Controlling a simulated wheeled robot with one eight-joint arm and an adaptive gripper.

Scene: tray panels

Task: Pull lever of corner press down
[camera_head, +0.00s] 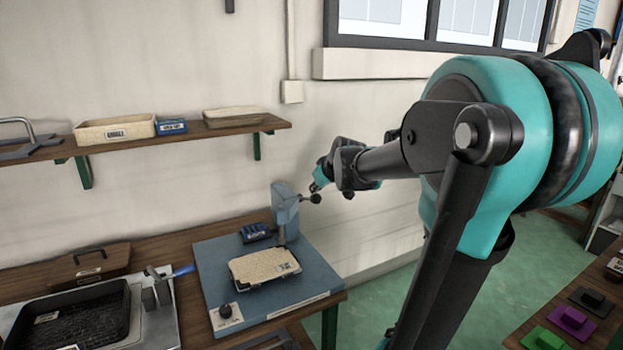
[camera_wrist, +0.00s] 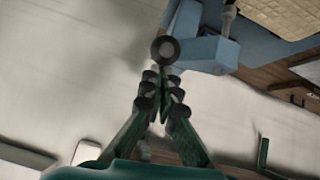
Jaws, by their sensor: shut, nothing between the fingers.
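The corner press is a blue-grey machine with an upright column (camera_head: 285,204) on a flat blue base plate (camera_head: 215,262). Its lever sticks out right from the column head and ends in a dark round knob (camera_head: 316,198). My gripper (camera_head: 316,186) is at the knob, just above it in the head view. In the wrist view my gripper (camera_wrist: 163,74) has its fingers together with nothing between them. The round knob (camera_wrist: 165,50) shows right at the fingertips, with the press head (camera_wrist: 210,52) beside it. I cannot tell whether fingers and knob touch.
A beige tray panel (camera_head: 264,267) lies on the base plate, with a small dark blue box (camera_head: 255,233) behind it. A wall shelf (camera_head: 170,140) holds trays at left. A black tray (camera_head: 75,316) sits left of the press. The wall is close behind my gripper.

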